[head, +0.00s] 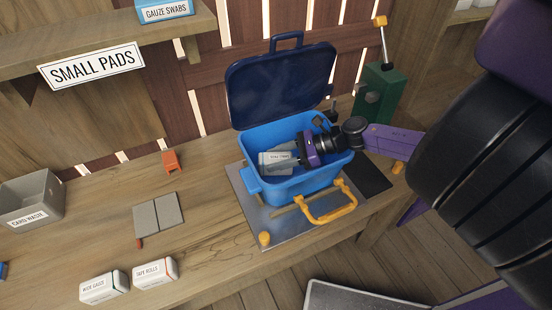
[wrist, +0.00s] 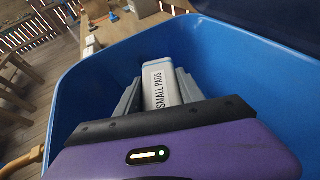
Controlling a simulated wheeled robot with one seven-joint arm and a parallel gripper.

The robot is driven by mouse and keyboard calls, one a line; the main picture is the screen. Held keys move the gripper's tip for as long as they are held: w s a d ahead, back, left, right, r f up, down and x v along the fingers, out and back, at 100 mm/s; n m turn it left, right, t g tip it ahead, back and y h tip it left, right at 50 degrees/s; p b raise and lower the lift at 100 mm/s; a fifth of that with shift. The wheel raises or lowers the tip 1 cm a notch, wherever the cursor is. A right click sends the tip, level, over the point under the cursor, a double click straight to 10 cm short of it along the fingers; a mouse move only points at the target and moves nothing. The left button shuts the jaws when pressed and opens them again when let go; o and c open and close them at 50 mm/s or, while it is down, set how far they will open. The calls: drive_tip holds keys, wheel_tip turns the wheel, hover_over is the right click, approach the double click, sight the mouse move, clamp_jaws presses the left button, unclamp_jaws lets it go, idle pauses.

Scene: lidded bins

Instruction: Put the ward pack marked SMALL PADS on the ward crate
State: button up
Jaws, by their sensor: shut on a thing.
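The white ward pack (wrist: 160,84) reads SMALL PADS in the wrist view. It is between the two grey fingers of my gripper (wrist: 160,92), which is shut on it. In the head view the pack (head: 276,158) and my gripper (head: 288,158) are inside the open blue bin (head: 290,186), below its rim. Whether the pack touches the bin floor is hidden. The bin's dark blue lid (head: 281,88) stands raised at the back. I cannot make out a thing marked as the ward crate.
The bin stands on a metal plate (head: 262,225) with a yellow handle (head: 331,205) in front. A green box with a lever (head: 378,92) is behind right. Two labelled white packs (head: 104,287) lie front left. A grey CARD WASTE bin (head: 42,192) is far left.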

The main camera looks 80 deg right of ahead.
drive_tip(key=o, duration=1.4)
drive_tip(key=shift+r+p, duration=0.5)
drive_tip(key=shift+p, duration=0.05)
drive_tip(key=b+v, duration=0.3)
drive_tip(key=v, duration=0.9)
drive_tip(key=shift+r, duration=0.15)
